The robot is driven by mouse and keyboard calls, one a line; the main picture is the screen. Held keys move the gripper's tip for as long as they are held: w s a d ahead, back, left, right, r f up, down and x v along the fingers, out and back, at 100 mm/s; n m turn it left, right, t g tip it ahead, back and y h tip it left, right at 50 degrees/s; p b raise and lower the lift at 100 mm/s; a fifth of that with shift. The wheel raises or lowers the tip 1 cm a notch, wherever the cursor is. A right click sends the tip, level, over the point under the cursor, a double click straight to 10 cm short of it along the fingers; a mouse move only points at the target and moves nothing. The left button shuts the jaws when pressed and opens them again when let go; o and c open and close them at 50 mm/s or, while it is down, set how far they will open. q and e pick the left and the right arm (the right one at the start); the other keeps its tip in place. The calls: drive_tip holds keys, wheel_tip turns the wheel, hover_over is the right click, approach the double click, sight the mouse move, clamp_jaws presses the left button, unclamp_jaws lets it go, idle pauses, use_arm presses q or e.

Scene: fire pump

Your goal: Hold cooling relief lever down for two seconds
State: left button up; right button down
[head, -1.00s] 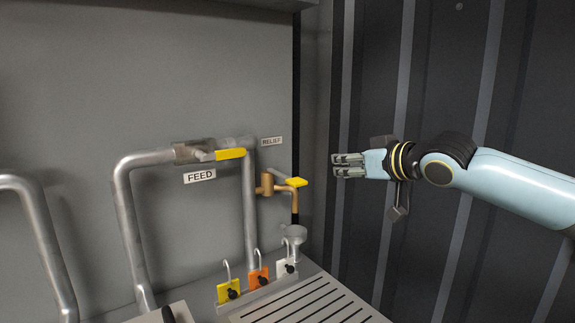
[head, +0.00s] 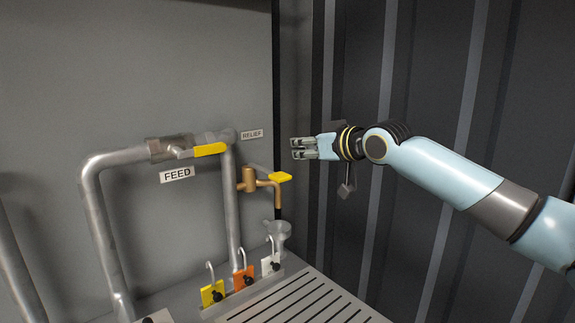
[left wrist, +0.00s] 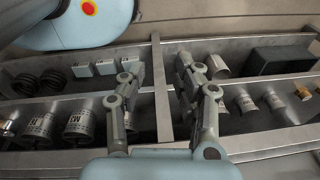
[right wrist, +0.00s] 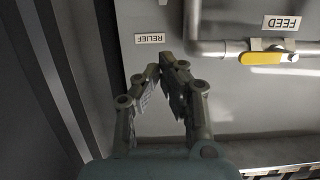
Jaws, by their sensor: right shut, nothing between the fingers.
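The brass relief valve (head: 248,180) with its yellow-tipped lever (head: 280,177) sits on the pipework below the RELIEF label (head: 252,134). The lever points to the right. My right gripper (head: 297,148) is shut and empty. In the head view it appears above and slightly right of the lever, apart from it. In the right wrist view the right fingertips (right wrist: 162,72) meet just below the upside-down RELIEF label (right wrist: 150,38); the relief lever cannot be made out there. My left gripper (left wrist: 158,72) is open and empty over a divided tray.
The FEED valve's yellow handle (head: 210,149) is left of the relief valve. A funnel (head: 277,232) stands below the spout, near yellow, orange and white tags with hooks. A slotted grate (head: 290,300) lies in front. A dark ribbed wall (head: 420,90) stands right.

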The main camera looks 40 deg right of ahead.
hover_over(288, 180)
drive_tip(key=shift+w+a+f, duration=0.1)
drive_tip(key=shift+w+f, duration=0.2)
drive_tip(key=shift+f, duration=0.45)
wheel_tip(288, 180, down, 2)
drive_tip(key=shift+s+f+p, duration=0.15)
drive_tip(key=shift+f+p, duration=0.1)
drive_tip(key=shift+p, duration=0.15)
drive_tip(key=shift+s+f, duration=0.1)
drive_tip(key=shift+f, duration=0.4)
use_arm(q)
drive_tip(key=shift+s+r, duration=0.4)
drive_tip(key=shift+s, duration=0.3)
use_arm(e)
drive_tip(key=shift+f, duration=0.1)
